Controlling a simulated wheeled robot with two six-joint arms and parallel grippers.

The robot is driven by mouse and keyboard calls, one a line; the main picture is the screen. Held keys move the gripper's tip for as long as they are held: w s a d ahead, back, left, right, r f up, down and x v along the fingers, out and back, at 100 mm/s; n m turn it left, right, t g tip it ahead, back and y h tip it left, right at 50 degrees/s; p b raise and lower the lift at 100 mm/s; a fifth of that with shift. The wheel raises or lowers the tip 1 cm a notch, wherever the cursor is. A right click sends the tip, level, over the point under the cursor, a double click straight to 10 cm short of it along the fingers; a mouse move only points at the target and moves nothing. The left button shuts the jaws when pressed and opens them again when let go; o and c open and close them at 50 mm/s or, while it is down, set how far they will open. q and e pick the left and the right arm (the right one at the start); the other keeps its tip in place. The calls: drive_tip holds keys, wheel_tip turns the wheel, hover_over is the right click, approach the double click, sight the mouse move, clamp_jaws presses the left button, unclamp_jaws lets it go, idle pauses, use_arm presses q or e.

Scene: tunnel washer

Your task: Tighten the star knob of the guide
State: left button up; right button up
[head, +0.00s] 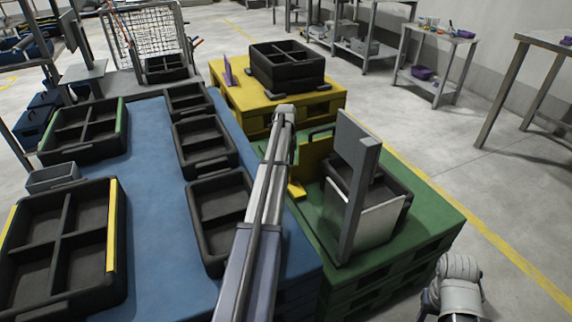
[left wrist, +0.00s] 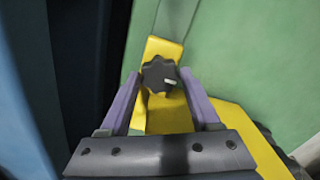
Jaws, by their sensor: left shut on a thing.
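The star knob (left wrist: 154,73) is dark and lobed, with a small pale mark, and sits on the yellow guide (left wrist: 168,118) in the left wrist view. My left gripper (left wrist: 160,80) has its two purple fingers on either side of the knob and is shut on it. In the head view the yellow guide (head: 315,157) stands on the green pallet stack (head: 438,208), beside a dark crate (head: 385,193). There my left arm hides the knob and the left fingers. My right gripper is out of view; only part of the right arm shows at bottom right.
A grey upright panel (head: 357,190) rises at the guide's right. A blue table (head: 160,220) with several black divided trays lies to the left. A yellow pallet stack (head: 228,93) with black crates stands behind. The floor to the right is open.

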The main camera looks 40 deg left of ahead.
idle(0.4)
use_arm(q)
drive_tip(key=o, duration=1.4)
drive_tip(key=shift+r, duration=0.15)
wheel_tip(320, 180, up, 8)
drive_tip(key=p, duration=0.8)
drive_tip(key=shift+f, duration=0.2)
